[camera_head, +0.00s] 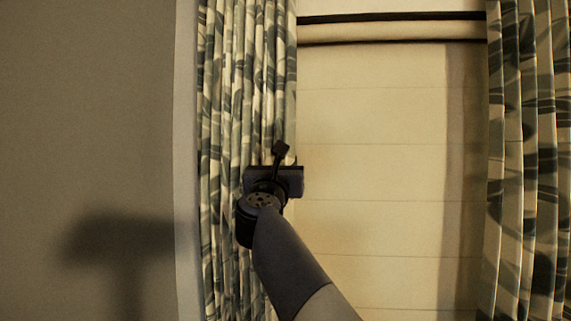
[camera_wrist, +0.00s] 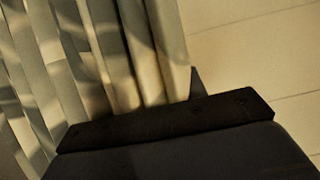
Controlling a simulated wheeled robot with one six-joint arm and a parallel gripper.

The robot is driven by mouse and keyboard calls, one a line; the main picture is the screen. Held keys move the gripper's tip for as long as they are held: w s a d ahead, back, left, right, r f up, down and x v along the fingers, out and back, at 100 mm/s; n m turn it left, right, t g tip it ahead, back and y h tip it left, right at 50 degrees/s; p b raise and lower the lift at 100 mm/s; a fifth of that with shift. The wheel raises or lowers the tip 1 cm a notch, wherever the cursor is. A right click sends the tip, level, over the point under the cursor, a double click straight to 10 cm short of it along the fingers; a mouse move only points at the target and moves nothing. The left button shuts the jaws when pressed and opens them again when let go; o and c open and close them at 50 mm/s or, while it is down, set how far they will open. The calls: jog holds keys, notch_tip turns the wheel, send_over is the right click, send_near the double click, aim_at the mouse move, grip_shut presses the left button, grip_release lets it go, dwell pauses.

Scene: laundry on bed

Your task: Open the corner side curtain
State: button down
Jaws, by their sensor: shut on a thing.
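The left patterned curtain (camera_head: 230,90), with grey-green leaf shapes on cream, hangs in gathered folds beside the grey wall corner. My gripper (camera_head: 283,165) is at this curtain's right edge, a little below mid-height in the head view. In the wrist view the curtain folds (camera_wrist: 110,60) run down behind the dark gripper body (camera_wrist: 170,122). The gripper is shut on the curtain's edge; the fingertips are mostly hidden by the gripper body and the fabric. A second curtain of the same pattern (camera_head: 530,150) hangs at the right, apart from my gripper.
A pale cream blind (camera_head: 380,120) with horizontal seams fills the space between the curtains. Dark bands (camera_head: 390,17) cross its top. A plain grey wall (camera_head: 90,120) stands to the left, with a shadow on it. Open room lies in front of the blind.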

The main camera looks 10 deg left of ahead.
jog(key=c, duration=0.8)
grip_release()
jog(key=shift+c, duration=0.2)
jog(key=b+v, duration=0.5)
jog(key=v, duration=0.6)
jog(key=shift+b, duration=0.4)
jog(key=shift+w, duration=0.1)
